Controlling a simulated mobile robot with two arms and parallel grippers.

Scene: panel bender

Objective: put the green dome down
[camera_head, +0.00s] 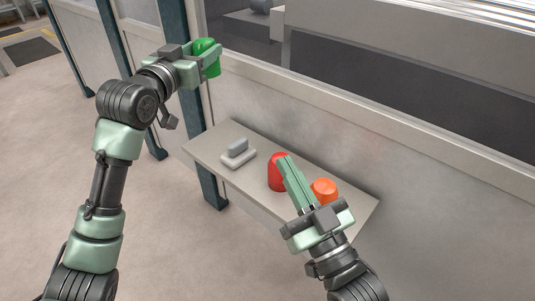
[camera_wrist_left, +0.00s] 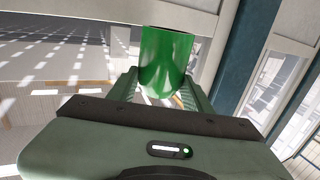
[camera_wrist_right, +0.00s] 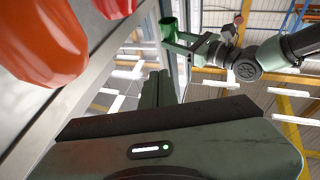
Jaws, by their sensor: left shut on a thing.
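The green dome (camera_head: 206,57) is held up high by my left gripper (camera_head: 207,66), well above the table (camera_head: 209,145) and beyond its left end. In the left wrist view the green dome (camera_wrist_left: 167,62) sits between the two fingers, which are shut on it. The green dome also shows at the top of the right wrist view (camera_wrist_right: 169,30). My right gripper (camera_head: 285,160) is over the table, its fingers together with nothing visible between them. Its fingers partly cover the red dome in the head view.
On the table stand a red dome (camera_head: 275,173), an orange rounded piece (camera_head: 325,187) and a grey block on a pale base (camera_head: 238,153). The tabletop between the grey block and red dome is bare. A machine wall (camera_head: 300,115) runs behind; a dark post (camera_head: 176,40) stands left.

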